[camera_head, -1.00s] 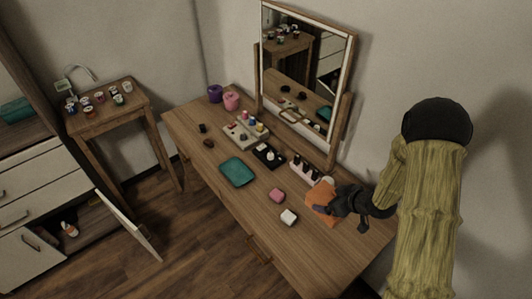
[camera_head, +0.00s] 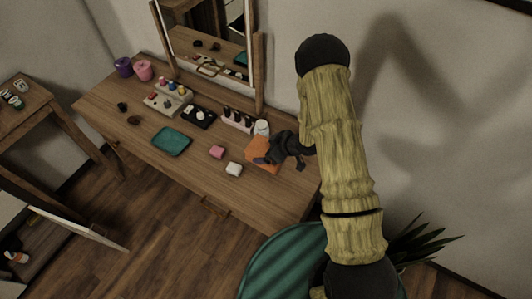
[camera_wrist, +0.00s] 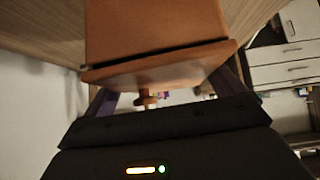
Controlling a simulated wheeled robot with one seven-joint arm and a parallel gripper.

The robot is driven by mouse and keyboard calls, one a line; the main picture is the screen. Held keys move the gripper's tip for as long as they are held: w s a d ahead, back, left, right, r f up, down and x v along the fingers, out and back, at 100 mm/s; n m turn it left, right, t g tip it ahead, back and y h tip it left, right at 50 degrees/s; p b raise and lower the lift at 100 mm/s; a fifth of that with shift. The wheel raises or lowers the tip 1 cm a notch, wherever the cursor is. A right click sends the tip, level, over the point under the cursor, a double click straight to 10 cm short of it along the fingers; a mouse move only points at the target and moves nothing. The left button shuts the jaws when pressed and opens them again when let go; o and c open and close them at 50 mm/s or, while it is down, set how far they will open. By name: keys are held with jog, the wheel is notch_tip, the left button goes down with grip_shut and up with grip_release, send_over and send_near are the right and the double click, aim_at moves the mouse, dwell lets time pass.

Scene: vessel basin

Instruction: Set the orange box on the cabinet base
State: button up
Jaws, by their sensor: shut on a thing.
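The orange box (camera_head: 262,152) is at the right end of the dressing table, in front of a white jar. My gripper (camera_head: 272,155) is shut on it from the right. In the wrist view the orange box (camera_wrist: 157,45) fills the upper middle, between the two fingers (camera_wrist: 165,95). Whether the box touches the table top is hard to tell. The cabinet (camera_head: 25,250) shows only in part at the lower left, with its door open and a bottle inside. White drawers of a cabinet (camera_wrist: 290,60) also show at the right of the wrist view.
The dressing table (camera_head: 190,185) carries a teal tray (camera_head: 172,141), a pink block (camera_head: 217,152), a white block (camera_head: 234,169) and a bottle rack (camera_head: 238,121) near the box. A mirror (camera_head: 205,40) stands behind. The open cabinet door (camera_head: 75,225) juts over the floor. A green round seat (camera_head: 285,265) stands in front.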

jog(key=shift+f, duration=0.1)
jog(key=shift+f+p, duration=0.4)
jog(key=shift+f, duration=1.6)
jog(key=shift+f, duration=0.15)
jog(key=o, duration=0.9)
jog(key=shift+o, duration=0.2)
jog(key=shift+r, duration=0.2)
jog(key=b+v, duration=0.2)
jog(key=v, duration=1)
